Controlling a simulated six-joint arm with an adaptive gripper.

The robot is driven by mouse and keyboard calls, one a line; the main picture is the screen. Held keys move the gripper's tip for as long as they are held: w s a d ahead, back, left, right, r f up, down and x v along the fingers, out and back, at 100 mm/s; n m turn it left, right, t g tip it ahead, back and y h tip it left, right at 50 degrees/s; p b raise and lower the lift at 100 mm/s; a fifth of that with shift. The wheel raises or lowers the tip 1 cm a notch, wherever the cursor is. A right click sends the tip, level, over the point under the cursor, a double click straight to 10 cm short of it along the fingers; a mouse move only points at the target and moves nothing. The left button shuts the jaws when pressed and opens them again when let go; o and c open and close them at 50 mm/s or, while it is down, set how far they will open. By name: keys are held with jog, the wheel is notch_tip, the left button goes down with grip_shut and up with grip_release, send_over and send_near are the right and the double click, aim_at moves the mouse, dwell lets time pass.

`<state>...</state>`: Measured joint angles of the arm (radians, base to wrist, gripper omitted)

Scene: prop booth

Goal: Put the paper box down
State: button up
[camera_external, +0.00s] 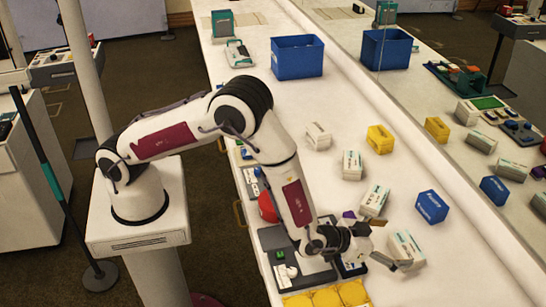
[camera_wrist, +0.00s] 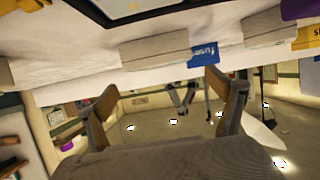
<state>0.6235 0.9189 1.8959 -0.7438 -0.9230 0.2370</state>
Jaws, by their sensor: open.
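Several white box-shaped cartons lie on the long white table; I cannot tell which is the paper box. One white carton (camera_external: 407,251) lies just beyond my fingertips at the right, and another (camera_external: 374,201) is a little above my gripper. My gripper (camera_external: 388,246) is low over the table with its fingers spread. In the wrist view my gripper (camera_wrist: 162,82) is open, with nothing held between the fingers. A pale box (camera_wrist: 155,50) shows beyond them, beside a blue box (camera_wrist: 203,54). Whether the fingers touch any carton is unclear.
A blue box (camera_external: 432,206) and a yellow block (camera_external: 380,139) stand on the table. More white cartons (camera_external: 318,136) lie farther back, before a blue bin (camera_external: 297,57). A mirror runs along the right. Yellow items (camera_external: 327,296) are at the front edge.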

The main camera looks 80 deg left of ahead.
jog(key=v, duration=0.7)
jog(key=shift+r, duration=0.1)
dwell(0.5)
jog(key=s+a+r+g+h, duration=0.2)
jog(key=s+a+r, duration=0.25)
jog(key=r, duration=0.55)
jog(key=s+a+r+g+h, duration=0.1)
jog(key=s+a+r+g, duration=0.15)
jog(key=a+r, duration=0.5)
jog(key=s+a+r+g+y, duration=0.1)
jog(key=s+a+r, duration=0.1)
jog(key=s+a, duration=0.6)
jog(key=s+a+r+g+y, duration=0.2)
jog(key=s+a, duration=0.6)
jog(key=s, duration=1.1)
jog(key=shift+v, duration=0.8)
jog(key=shift+g, duration=0.25)
dwell(1.2)
